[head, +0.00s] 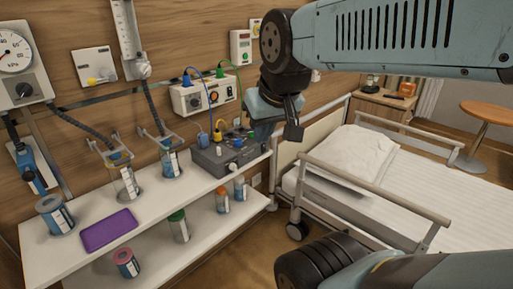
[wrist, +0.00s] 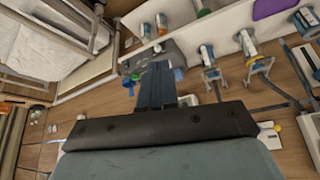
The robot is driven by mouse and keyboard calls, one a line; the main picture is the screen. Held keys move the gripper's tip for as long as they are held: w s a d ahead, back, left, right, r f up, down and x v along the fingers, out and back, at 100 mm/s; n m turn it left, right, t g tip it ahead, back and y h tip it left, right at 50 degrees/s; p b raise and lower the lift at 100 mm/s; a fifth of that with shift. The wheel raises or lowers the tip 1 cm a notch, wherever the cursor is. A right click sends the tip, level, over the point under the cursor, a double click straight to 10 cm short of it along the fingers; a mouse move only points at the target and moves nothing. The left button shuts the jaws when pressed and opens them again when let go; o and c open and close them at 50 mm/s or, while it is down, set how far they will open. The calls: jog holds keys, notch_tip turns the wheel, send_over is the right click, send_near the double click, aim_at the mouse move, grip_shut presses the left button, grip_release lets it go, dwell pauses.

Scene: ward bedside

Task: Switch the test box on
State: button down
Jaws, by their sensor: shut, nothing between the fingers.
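The dark grey box (head: 222,163), which I take to be the test box, sits at the right end of the upper white shelf. Plugs and small coloured parts stand on its top, and a pale round part shows at its front edge. Its switch is too small to make out. My gripper (head: 293,132) is above and to the right of the box, apart from it in the head view, shut and empty. In the wrist view my gripper's fingers (wrist: 155,80) are together and hide part of the grey box (wrist: 168,50).
A white wall unit (head: 204,96) with blue and green cables is behind the box. Several jars and a purple tray (head: 109,230) stand along the shelf to the left. A bed (head: 365,180) with rails is at the right.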

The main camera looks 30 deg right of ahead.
aim_at(264, 148)
jog(key=w+d+f+m+h, duration=0.1)
jog(key=w+d+f+m, duration=0.5)
jog(key=w+d+f, duration=0.3)
jog(key=w+d+f+m+t+h, duration=0.1)
jog(key=w+d+f+m, duration=0.5)
jog(key=w+d+f, duration=0.4)
jog(key=w+f, duration=0.1)
jog(key=w, duration=0.4)
jog(key=shift+w+d+f+m, duration=0.15)
jog(key=shift+w+d+m, duration=0.15)
jog(key=shift+m, duration=0.1)
jog(key=shift+a+f, duration=0.1)
jog(key=shift+w+d+f, duration=0.15)
jog(key=shift+w+f, duration=2)
jog(key=shift+w, duration=0.15)
jog(key=shift+w+d+f, duration=0.1)
jog(key=shift+w+f, duration=2)
jog(key=shift+w, duration=0.2)
